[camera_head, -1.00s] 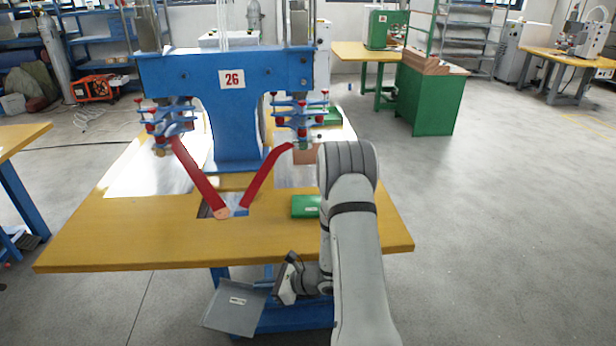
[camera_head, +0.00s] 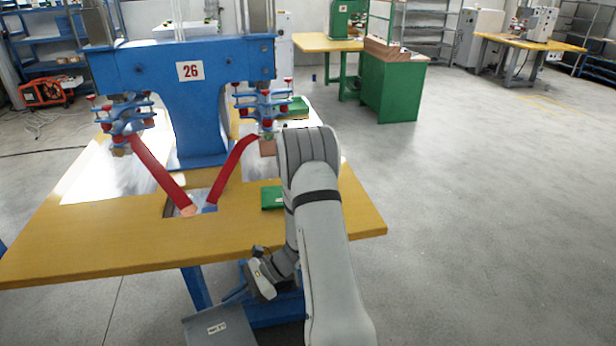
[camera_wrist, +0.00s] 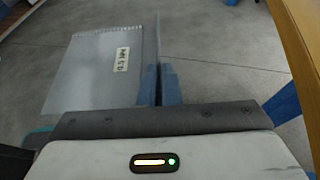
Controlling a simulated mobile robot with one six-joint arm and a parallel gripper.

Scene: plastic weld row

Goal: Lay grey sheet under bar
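The grey sheet (camera_head: 220,328) with a white label is low in front of the table, below its front edge and partly cut off by the picture's bottom. It also shows in the wrist view (camera_wrist: 105,68), left of the blue fingers. My gripper (camera_head: 236,296) is shut on one edge of it; the fingers (camera_wrist: 158,78) show close together at that edge. The blue welding machine (camera_head: 160,62), marked 26, stands on the yellow table (camera_head: 100,240). Two clamp heads with red knobs (camera_head: 125,122) (camera_head: 262,105) hang from it over the table. I cannot tell which part is the bar.
Two red straps (camera_head: 160,175) (camera_head: 232,168) slant from the heads to a tabletop recess. A green box (camera_head: 271,197) lies right of it, beside my arm. The table's front edge stands between sheet and machine. Open floor (camera_head: 480,220) lies to the right.

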